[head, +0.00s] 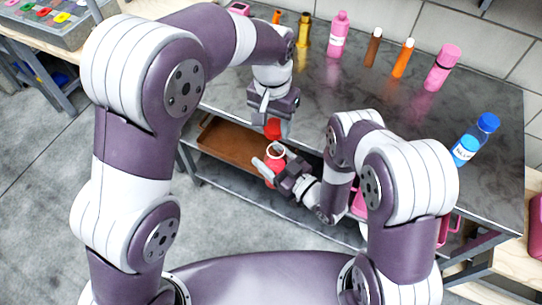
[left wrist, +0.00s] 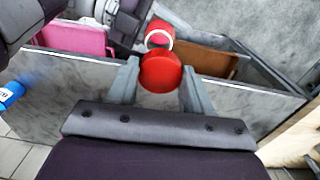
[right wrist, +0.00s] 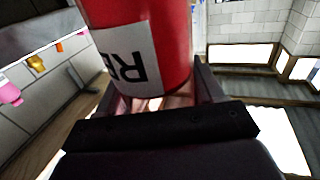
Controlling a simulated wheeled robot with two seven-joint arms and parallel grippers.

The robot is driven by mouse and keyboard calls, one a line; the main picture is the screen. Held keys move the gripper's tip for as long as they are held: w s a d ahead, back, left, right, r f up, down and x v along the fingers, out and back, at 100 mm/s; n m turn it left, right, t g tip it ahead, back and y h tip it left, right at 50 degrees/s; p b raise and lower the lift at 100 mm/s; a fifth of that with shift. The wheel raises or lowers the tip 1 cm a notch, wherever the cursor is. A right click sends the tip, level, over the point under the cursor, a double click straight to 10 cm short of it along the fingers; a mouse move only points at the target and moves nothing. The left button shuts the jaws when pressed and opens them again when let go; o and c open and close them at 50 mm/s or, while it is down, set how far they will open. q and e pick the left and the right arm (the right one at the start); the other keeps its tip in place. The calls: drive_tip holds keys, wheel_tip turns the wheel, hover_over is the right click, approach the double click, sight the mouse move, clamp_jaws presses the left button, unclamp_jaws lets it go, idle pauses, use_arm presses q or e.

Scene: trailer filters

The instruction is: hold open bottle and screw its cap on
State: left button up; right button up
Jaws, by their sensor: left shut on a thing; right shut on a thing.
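The red bottle (head: 269,170) is open at the top, with its round mouth facing up in the head view. My right gripper (head: 276,172) is shut on the bottle's body from the side. The bottle fills the right wrist view (right wrist: 150,40), with a white label on it. The red cap (head: 273,127) is in my left gripper (head: 272,122), above the bottle and apart from it. The left wrist view shows the cap (left wrist: 161,72) between the left fingers (left wrist: 161,90), with the bottle's rim (left wrist: 159,38) just beyond it.
The grey table (head: 330,105) carries several bottles along its back, including a pink one (head: 338,35), an orange one (head: 403,58) and a blue one (head: 475,139). A brown tray (head: 232,150) lies on the lower shelf. A grey bin (head: 60,20) stands at upper left.

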sight(276, 146)
use_arm(q)
drive_tip(key=shift+s+d+r, duration=0.15)
drive_tip(key=shift+d+r, duration=0.05)
drive_tip(key=shift+f, duration=2.05)
drive_tip(key=shift+f, duration=0.85)
drive_tip(key=shift+f, duration=0.6)
